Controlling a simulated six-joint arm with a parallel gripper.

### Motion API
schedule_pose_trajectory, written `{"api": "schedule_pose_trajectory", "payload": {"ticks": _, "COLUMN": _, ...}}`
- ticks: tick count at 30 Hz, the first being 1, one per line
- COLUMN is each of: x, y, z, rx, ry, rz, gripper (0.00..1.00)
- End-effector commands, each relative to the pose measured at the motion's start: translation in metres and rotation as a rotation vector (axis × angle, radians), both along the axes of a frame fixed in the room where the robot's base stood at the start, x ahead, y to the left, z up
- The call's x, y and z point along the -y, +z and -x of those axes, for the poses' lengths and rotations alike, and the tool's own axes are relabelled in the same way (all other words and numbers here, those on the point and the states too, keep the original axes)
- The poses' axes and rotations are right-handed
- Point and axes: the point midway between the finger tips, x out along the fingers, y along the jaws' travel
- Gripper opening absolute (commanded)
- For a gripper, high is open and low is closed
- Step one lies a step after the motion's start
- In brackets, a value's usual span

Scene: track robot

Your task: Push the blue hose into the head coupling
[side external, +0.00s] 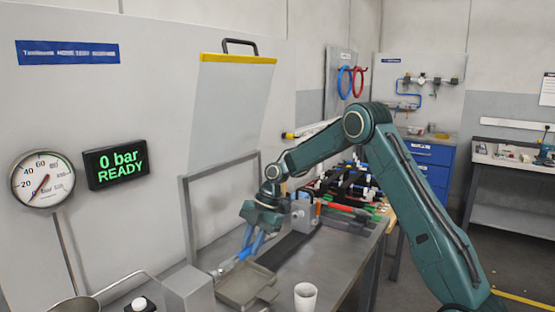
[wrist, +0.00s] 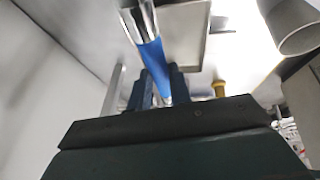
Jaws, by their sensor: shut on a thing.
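My gripper (side external: 252,244) points down over the bench, and its two dark blue fingers also show in the wrist view (wrist: 160,85). It is shut on the blue hose (wrist: 153,58), which runs between the fingers. Ahead of the fingers the hose meets a shiny metal cylinder (wrist: 138,18). I cannot tell whether this cylinder is the hose's own end fitting or the head coupling, nor how deep the hose sits.
An olive tray (side external: 240,295) and a white cup (side external: 305,300) stand close to my gripper. A grey box (side external: 188,292) is at the left. Racked tools (side external: 350,185) lie behind my gripper.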

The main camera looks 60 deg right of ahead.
Motion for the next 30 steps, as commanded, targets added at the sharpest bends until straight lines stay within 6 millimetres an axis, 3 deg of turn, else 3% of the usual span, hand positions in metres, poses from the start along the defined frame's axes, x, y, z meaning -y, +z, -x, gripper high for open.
{"api": "schedule_pose_trajectory", "payload": {"ticks": 28, "x": -0.017, "y": 0.001, "z": 0.000, "rx": 0.002, "ry": 0.000, "rz": 0.000, "gripper": 0.00}}
{"api": "schedule_pose_trajectory", "payload": {"ticks": 29, "x": -0.017, "y": 0.001, "z": 0.000, "rx": 0.002, "ry": 0.000, "rz": 0.000, "gripper": 0.22}}
{"api": "schedule_pose_trajectory", "payload": {"ticks": 30, "x": -0.017, "y": 0.001, "z": 0.000, "rx": 0.002, "ry": 0.000, "rz": 0.000, "gripper": 0.29}}
